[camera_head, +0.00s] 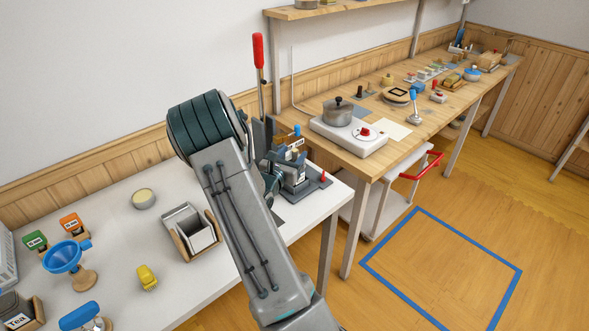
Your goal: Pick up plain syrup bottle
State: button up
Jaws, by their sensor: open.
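I cannot make out a bottle that is clearly the plain syrup bottle. My arm rises from the bottom middle across the white table and bends at a dark ribbed joint. My gripper is not seen; the arm's end appears hidden behind its own links. A dark press-like device with a red-handled lever (258,52) stands right behind the arm. Small parts with a blue top (297,130) show beside it, too small to identify.
The white table (110,235) holds a blue funnel (62,258), green box (35,240), orange box (71,223), yellow object (147,277), round tin (143,198) and wooden holder (181,245). A pot (338,111) stands on the wooden bench. Blue-outlined floor (440,265) is clear.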

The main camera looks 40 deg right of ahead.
jog(key=shift+x, duration=1.05)
grip_shut()
jog(key=shift+r, duration=0.1)
